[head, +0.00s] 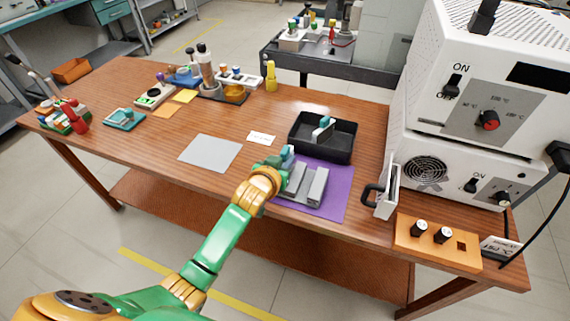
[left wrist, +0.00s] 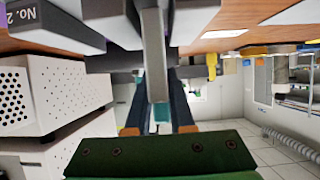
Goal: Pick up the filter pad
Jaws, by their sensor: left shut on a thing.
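My left gripper (head: 283,160) is over the left part of the purple mat (head: 338,190), at the grey slotted block (head: 316,187). In the left wrist view my left gripper (left wrist: 158,85) is shut on a flat grey piece with a teal end (left wrist: 155,55), which I take to be the filter pad. In the head view the gripper mostly hides this piece, and I cannot tell whether it still touches the block. A similar pale piece with a teal part (head: 322,130) stands in the black tray (head: 345,151). My right gripper is not in view.
White machines with switches (head: 430,165) stand at the right, with a handled white panel (head: 388,191) and an orange knob box (head: 437,243) in front. A grey sheet (head: 210,153) lies left of my gripper. Bottles and small tools crowd the table's far left.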

